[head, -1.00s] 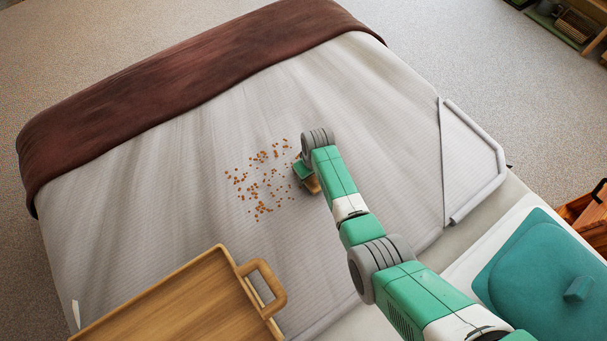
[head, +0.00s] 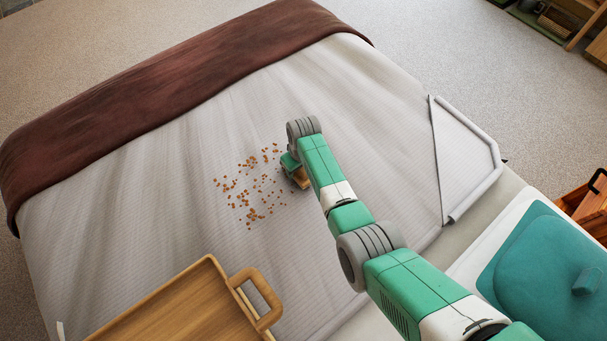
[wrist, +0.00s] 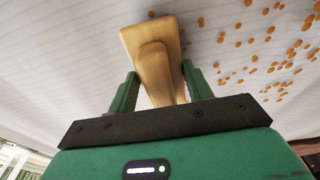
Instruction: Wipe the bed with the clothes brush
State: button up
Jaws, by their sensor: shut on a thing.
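The bed (head: 370,100) has a pale ribbed cover, with a patch of orange-brown crumbs (head: 250,187) near its middle. My gripper (wrist: 160,88) is shut on the wooden clothes brush (wrist: 150,45), with one green finger on each side of its handle. In the head view the brush (head: 300,178) shows partly beneath the end of my arm, just right of the crumbs. The crumbs also show at the upper right of the wrist view (wrist: 275,40). The bristles are hidden, and I cannot tell whether they touch the cover.
A wooden tray (head: 185,305) with a raised handle lies at the bed's near edge. A dark red blanket (head: 170,95) covers the far side. A teal lidded box (head: 550,265) stands at lower right. The cover right of my arm is clear.

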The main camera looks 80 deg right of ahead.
jog(key=shift+w+d+f+b, duration=0.15)
jog(key=shift+w+d+b, duration=0.45)
jog(key=shift+b, duration=0.35)
jog(key=shift+w+d+f+b, duration=0.15)
jog(key=shift+w+d+b, duration=0.4)
jog(key=shift+b, duration=0.35)
jog(key=shift+r+p, duration=0.25)
jog(key=shift+p, duration=0.05)
jog(key=shift+w+a+r+p, duration=0.1)
jog(key=shift+w+a+p, duration=0.2)
jog(key=shift+w+a, duration=0.15)
jog(key=shift+w+a+p, duration=1.25)
jog(key=shift+w+a, duration=2.15)
jog(key=shift+a, duration=0.1)
jog(key=shift+w+a, duration=3.95)
